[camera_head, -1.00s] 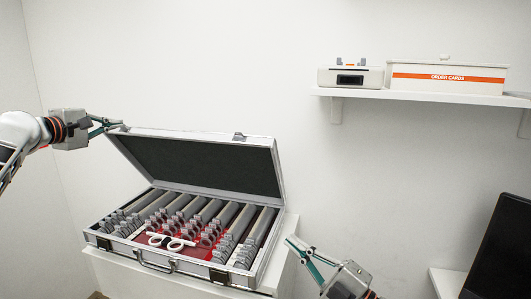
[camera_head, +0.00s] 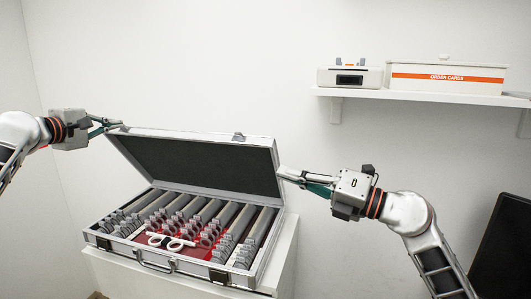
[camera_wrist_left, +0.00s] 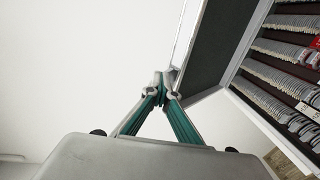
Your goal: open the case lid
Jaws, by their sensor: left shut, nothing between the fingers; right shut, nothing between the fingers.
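The silver case (camera_head: 160,262) stands on a white stand with its lid (camera_head: 205,163) raised and tilted back, dark lining showing. Inside are rows of grey-rimmed lenses and a white trial frame (camera_head: 172,242) on a red area. My left gripper (camera_head: 121,123) is shut at the lid's upper left corner; in the left wrist view its fingertips (camera_wrist_left: 165,80) meet beside the lid edge (camera_wrist_left: 188,40), and I cannot tell whether they touch it. My right gripper (camera_head: 282,172) is shut with its tips at the lid's right edge; contact is unclear.
The white stand (camera_head: 286,255) under the case is barely larger than it. A wall shelf (camera_head: 430,97) at upper right holds a white device (camera_head: 350,76) and an order cards box (camera_head: 445,78). A dark screen (camera_head: 505,250) stands at lower right.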

